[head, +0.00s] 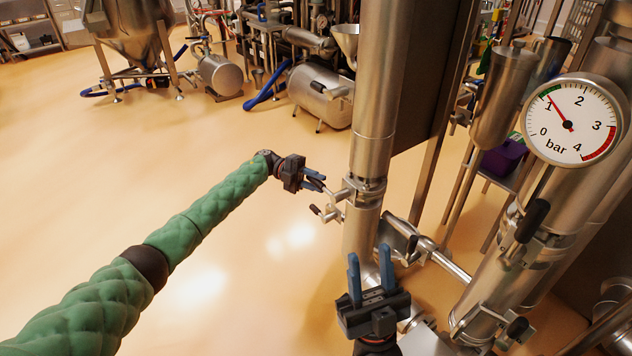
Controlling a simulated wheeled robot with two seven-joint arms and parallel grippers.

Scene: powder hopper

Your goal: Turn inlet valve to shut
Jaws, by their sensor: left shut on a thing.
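My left gripper (316,181) is shut on a small steel handle part (334,193) at the clamp on the vertical steel pipe (374,110). The fingers hide much of the held part. A dark-tipped bar (315,209) sticks out just below it. My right gripper (370,268) points up at the lower middle, its two blue fingers apart with nothing between them. A black-gripped lever (533,220) sits on the slanting pipe at right. I cannot tell from the picture which fitting is the inlet valve.
A pressure gauge (570,121) at upper right has its red needle near 1 bar. A horizontal pipe (448,264) runs behind my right gripper. A steel tank (322,95) and a hopper on legs (135,35) stand further back. The floor (220,120) at left is clear.

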